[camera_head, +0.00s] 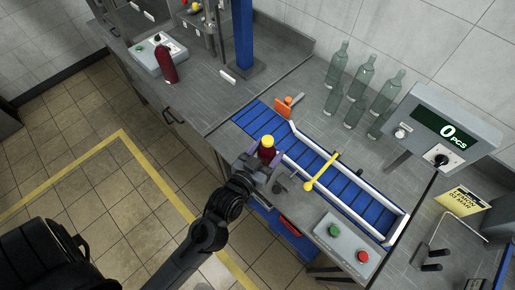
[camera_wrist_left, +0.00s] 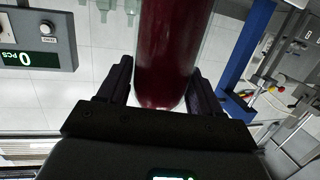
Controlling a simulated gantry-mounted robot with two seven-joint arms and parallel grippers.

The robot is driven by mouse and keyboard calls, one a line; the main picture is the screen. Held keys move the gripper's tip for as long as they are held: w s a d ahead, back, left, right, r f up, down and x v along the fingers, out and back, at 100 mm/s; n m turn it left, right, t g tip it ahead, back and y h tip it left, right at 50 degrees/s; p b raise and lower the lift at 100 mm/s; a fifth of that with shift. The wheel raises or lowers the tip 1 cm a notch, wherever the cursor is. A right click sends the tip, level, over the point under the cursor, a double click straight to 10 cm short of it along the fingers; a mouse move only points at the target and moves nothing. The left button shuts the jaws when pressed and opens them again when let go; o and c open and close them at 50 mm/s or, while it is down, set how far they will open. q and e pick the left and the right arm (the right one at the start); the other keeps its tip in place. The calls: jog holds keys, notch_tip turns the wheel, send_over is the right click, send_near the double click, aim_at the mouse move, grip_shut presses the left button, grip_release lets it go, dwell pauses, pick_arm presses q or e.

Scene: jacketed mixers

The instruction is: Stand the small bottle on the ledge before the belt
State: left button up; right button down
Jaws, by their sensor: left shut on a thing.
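A small dark red bottle with a yellow cap (camera_head: 267,150) is held upright in my left gripper (camera_head: 269,161). The gripper is at the near side of the blue belt (camera_head: 328,174), toward its left half. In the left wrist view the dark red bottle (camera_wrist_left: 166,55) fills the space between the two black fingers (camera_wrist_left: 160,85). The grey ledge (camera_head: 296,199) runs along the near side of the belt; my gripper hides part of it. I cannot tell whether the bottle's base touches the ledge. My right gripper is not in view.
A yellow bar (camera_head: 321,171) crosses the belt, and an orange paddle (camera_head: 290,100) stands at its far end. Several clear green bottles (camera_head: 357,82) stand behind it. A button box (camera_head: 346,243) sits at the front right, a counter display (camera_head: 441,129) at right.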

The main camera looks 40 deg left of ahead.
pick_arm(q)
jog(key=w+a+f+b, duration=0.1)
jog(key=w+a+f, duration=0.3)
jog(key=a+f, duration=0.6)
jog(key=shift+a+f, duration=0.15)
jog(key=shift+f, duration=0.2)
jog(key=shift+f, duration=0.15)
jog(key=o, duration=1.6)
